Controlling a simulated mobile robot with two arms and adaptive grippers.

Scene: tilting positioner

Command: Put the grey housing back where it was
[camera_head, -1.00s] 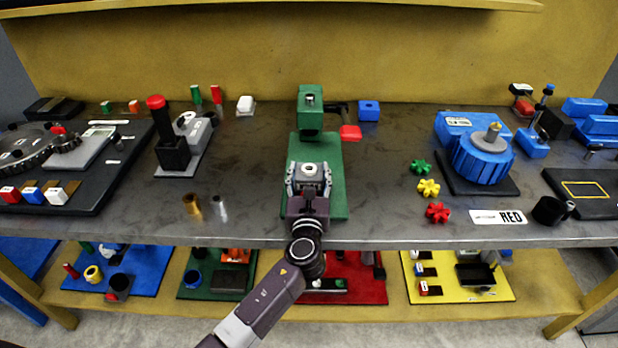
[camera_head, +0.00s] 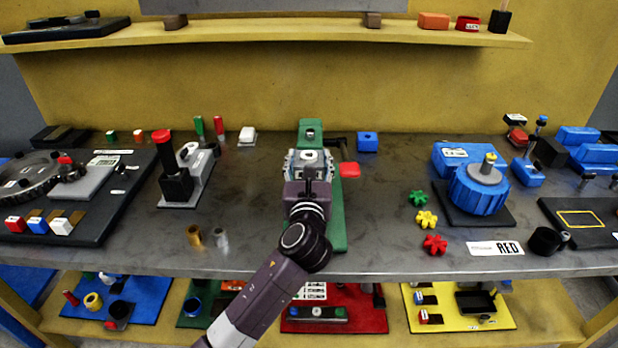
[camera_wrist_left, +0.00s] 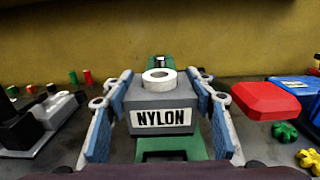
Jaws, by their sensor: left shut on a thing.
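The grey housing (camera_wrist_left: 162,103) has a white NYLON label on its near face and a pale ring on top. My left gripper (camera_head: 309,162) is shut on the housing, with its blue-padded fingers on either side in the left wrist view. In the head view the housing (camera_head: 310,156) is over the green fixture's base (camera_head: 337,215), just in front of the green upright block (camera_head: 311,132). The gripper hides its underside, so I cannot tell whether it touches the fixture. My right gripper is not in view.
A red-ended handle (camera_head: 349,170) sits close to the right of the housing. A blue block (camera_head: 367,142) stands behind it. A grey device with a black and red lever (camera_head: 176,180) stands left, a blue round fixture (camera_head: 479,187) right.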

